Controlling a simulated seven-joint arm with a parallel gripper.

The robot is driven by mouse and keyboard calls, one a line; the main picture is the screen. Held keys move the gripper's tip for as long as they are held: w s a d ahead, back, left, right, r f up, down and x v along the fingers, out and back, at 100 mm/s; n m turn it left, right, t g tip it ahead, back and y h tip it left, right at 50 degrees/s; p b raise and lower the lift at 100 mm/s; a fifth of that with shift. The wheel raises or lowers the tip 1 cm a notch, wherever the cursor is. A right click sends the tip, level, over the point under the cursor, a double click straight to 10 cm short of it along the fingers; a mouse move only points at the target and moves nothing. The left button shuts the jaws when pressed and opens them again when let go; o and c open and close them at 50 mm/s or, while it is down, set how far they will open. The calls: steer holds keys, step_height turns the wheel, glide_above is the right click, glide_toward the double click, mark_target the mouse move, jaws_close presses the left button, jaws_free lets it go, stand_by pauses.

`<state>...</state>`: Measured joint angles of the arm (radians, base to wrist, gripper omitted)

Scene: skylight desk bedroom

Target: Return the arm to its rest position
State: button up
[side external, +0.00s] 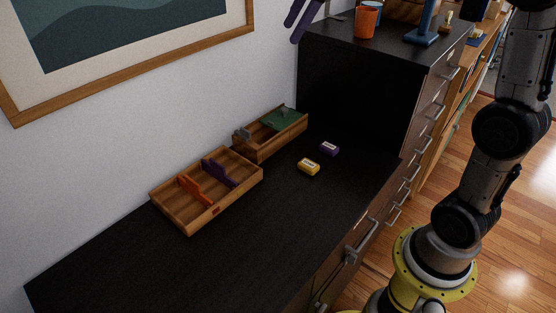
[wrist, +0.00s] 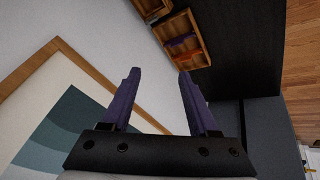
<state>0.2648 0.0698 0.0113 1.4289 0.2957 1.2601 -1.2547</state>
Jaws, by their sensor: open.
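My gripper (side external: 303,20) shows at the top edge of the side view as dark purple fingers, high above the dark dresser top (side external: 300,220) and close to the wall. In the wrist view my gripper (wrist: 158,73) has its two purple fingers spread wide with nothing between them. My arm rises at the right of the side view, and its upper part is out of frame.
A wooden tray (side external: 241,205) with orange and purple dividers and another (side external: 262,155) with a green piece stand along the wall. An orange cup (side external: 366,22) stands on the higher cabinet. A framed picture (side external: 130,75) hangs left.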

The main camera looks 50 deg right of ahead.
steer(key=s+a+m, duration=0.2)
steer(key=s+a, duration=0.3)
steer(key=s, duration=0.6)
steer(key=s+f+m+h, duration=0.2)
steer(key=s+f+m, duration=0.7)
steer(key=s+f, duration=0.5)
steer(key=shift+s+f+t, duration=0.25)
steer(key=shift+s+t, duration=0.05)
steer(key=shift+s, duration=0.25)
